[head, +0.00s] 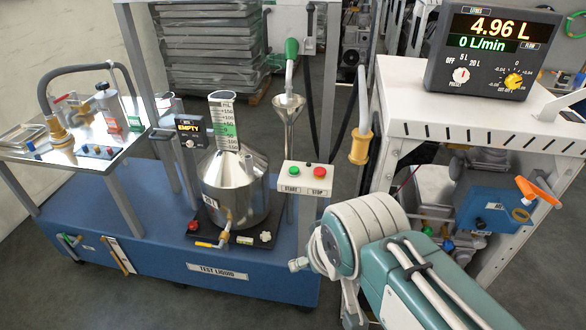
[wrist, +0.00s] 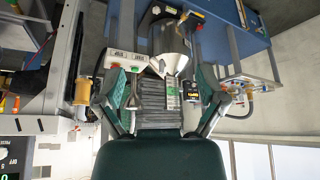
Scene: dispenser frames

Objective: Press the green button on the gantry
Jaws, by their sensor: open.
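The green button (head: 294,171) is at the left of a white two-button box, above the label START. A red button (head: 319,172) is beside it, above STOP. The box is on the blue-based gantry, right of the steel vessel. In the head view my arm is at lower right, in front of the box; the fingers are not clearly visible there.
A steel vessel (head: 232,188) with a graduated neck (head: 223,120) stands on the blue base (head: 170,240). A funnel (head: 289,110) hangs behind the box. A white cabinet (head: 400,130) with a display reading 4.96 L (head: 490,28) is at right.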

